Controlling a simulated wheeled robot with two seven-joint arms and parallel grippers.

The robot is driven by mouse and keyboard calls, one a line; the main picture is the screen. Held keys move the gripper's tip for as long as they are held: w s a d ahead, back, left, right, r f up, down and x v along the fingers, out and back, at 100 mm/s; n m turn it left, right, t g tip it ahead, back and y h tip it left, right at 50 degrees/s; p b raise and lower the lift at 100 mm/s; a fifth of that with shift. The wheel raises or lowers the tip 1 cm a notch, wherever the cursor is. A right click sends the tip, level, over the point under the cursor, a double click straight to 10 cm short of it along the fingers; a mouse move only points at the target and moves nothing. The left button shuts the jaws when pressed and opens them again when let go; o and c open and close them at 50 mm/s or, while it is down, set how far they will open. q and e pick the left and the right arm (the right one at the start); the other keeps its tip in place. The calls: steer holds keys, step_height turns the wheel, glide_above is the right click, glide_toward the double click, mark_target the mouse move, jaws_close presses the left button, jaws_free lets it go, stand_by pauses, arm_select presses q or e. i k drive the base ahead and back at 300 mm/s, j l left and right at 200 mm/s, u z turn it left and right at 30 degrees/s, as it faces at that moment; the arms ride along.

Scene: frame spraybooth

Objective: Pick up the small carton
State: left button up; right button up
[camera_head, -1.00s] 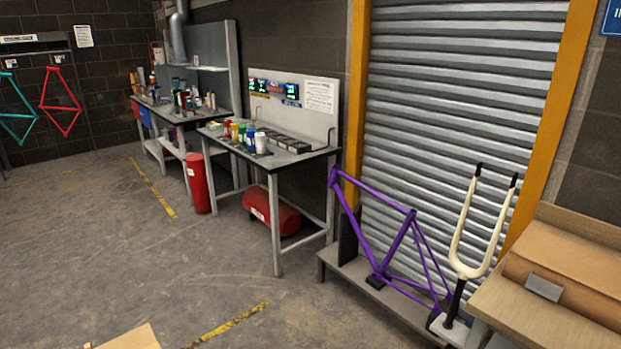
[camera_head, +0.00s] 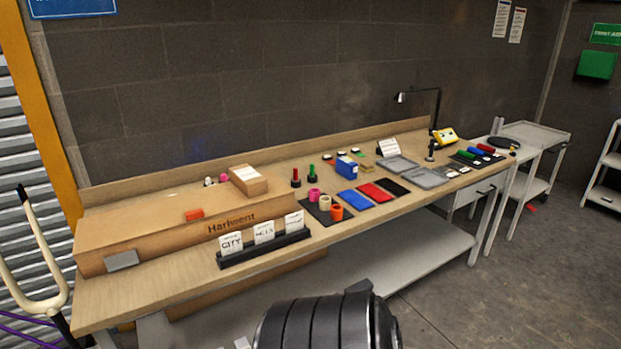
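A small brown carton (camera_head: 250,184) with a pale label on top stands at the back left of the long wooden workbench (camera_head: 190,278). It is just behind the right end of a long, flat brown carton (camera_head: 185,233) marked "Harlwent". The small carton's lower front is partly hidden by the long one. Neither of my grippers is in view. A dark, ribbed part, probably of my own arm, shows at the bottom middle, in front of the bench.
A card holder (camera_head: 263,250) stands at the bench's front edge. Red and green upright pieces (camera_head: 296,178), colored rings (camera_head: 325,203), a blue box (camera_head: 346,166), flat colored panels (camera_head: 375,192) and grey trays (camera_head: 428,178) lie to the right. A white fork (camera_head: 38,262) stands left.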

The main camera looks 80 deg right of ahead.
mark_target(247, 180)
steer(key=z, duration=2.25)
steer(key=i+l+z, duration=0.3)
steer(key=i+l, duration=0.05)
steer(key=l, duration=0.05)
